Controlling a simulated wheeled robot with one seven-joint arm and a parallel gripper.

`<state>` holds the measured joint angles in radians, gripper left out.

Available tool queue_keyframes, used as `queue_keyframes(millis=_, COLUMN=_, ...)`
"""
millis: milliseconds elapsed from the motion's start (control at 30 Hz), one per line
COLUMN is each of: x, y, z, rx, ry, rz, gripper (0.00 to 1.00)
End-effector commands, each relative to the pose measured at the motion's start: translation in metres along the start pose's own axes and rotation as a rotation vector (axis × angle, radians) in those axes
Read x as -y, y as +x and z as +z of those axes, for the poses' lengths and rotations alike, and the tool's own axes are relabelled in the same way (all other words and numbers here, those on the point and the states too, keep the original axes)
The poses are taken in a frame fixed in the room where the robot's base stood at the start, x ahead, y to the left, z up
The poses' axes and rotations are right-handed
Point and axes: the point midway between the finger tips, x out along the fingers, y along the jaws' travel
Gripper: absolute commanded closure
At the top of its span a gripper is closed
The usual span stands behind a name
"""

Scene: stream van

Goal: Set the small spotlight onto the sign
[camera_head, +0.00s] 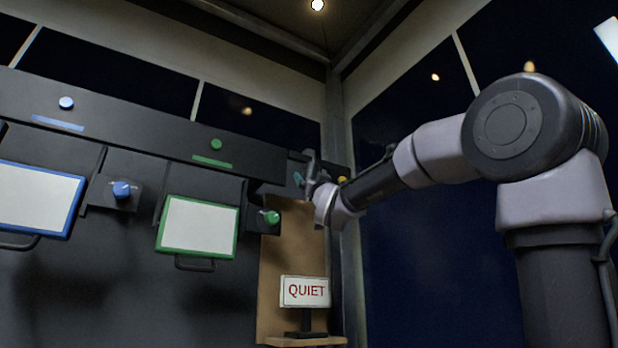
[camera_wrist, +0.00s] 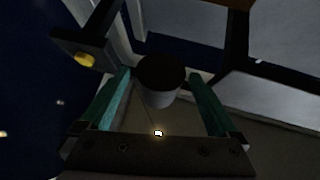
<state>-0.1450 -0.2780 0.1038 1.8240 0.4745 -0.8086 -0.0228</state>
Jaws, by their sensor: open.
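The sign (camera_head: 305,291), a white board with red QUIET lettering on a dark stand, sits on a small tan ledge low in the head view. My gripper (camera_head: 304,178) is well above it, near the corner, at the end of my arm. In the wrist view my gripper (camera_wrist: 160,75) has its two teal fingers apart. A short cylinder (camera_wrist: 161,95), dark on its end and grey on its side, shows between them with gaps on both sides. It looks like the small spotlight, but I cannot be sure. In the head view my gripper partly hides that spot.
A yellow knob (camera_head: 342,179) on a dark bracket is close beside my gripper. A green knob (camera_head: 271,216) and a green-framed screen (camera_head: 198,226) are to the left. The tan ledge (camera_head: 290,341) and its back panel are below. Dark windows flank the corner.

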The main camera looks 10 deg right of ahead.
Motion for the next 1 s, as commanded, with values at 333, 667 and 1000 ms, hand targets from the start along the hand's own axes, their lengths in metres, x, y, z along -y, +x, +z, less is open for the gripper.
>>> queue_keyframes(millis=333, x=0.0, y=-0.052, z=0.0, rx=0.0, ry=0.0, rz=0.0, gripper=0.04)
queue_keyframes(millis=667, x=0.0, y=-0.056, z=0.0, rx=0.0, ry=0.0, rz=0.0, gripper=0.04)
queue_keyframes(millis=1000, x=0.0, y=-0.056, z=0.001, rx=0.004, ry=0.001, rz=0.0, gripper=0.04)
